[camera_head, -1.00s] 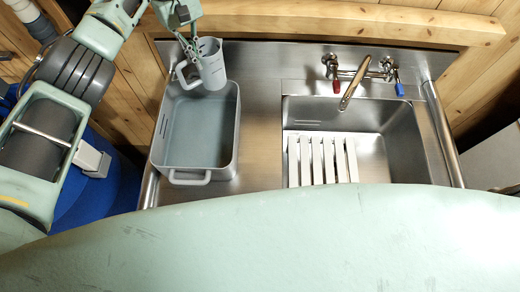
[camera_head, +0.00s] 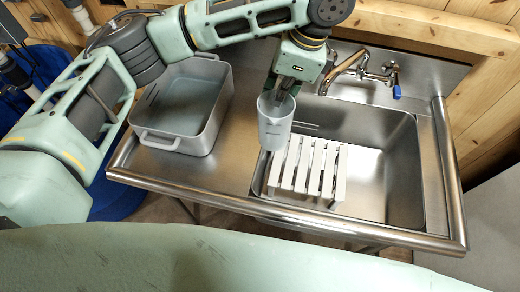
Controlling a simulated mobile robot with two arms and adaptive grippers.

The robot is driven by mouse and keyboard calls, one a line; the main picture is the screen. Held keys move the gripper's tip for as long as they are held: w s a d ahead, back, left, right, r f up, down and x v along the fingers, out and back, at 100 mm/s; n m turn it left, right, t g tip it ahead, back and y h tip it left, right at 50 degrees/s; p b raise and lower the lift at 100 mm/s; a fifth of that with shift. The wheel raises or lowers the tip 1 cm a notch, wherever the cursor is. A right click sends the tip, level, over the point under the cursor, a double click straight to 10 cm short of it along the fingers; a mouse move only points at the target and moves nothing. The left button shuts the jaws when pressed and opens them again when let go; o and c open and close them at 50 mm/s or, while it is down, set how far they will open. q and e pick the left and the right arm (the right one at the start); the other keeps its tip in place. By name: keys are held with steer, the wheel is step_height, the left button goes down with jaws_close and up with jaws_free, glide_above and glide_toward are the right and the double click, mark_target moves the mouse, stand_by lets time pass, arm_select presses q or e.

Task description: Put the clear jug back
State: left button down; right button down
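The clear jug (camera_head: 275,126), greyish and see-through, hangs roughly upright from my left gripper (camera_head: 281,95) in the head view. The gripper's fingers are at the jug's rim and are shut on it. The jug appears above the sink's left edge, in front of the back-left end of the white slatted rack (camera_head: 309,169). Its height above the rack is hard to tell. The fingertips are partly hidden by the jug. My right gripper is not in view.
A grey tub (camera_head: 158,139) with handles stands on the steel counter (camera_head: 222,172) to the left. The sink basin (camera_head: 375,179) has free room right of the rack.

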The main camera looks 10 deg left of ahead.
arm_select(q)
steer(key=w+a+f+m+p, duration=0.1)
steer(key=w+a+f+p, duration=0.2)
steer(key=a+f, duration=0.6)
step_height(320, 180, down, 2)
steer(key=shift+w+f, duration=0.25)
steer(key=shift+w, duration=0.85)
steer(key=shift+a+f, duration=0.1)
steer(key=shift+f, duration=0.1)
steer(key=c, duration=2)
jaws_free()
steer(key=shift+r, duration=0.1)
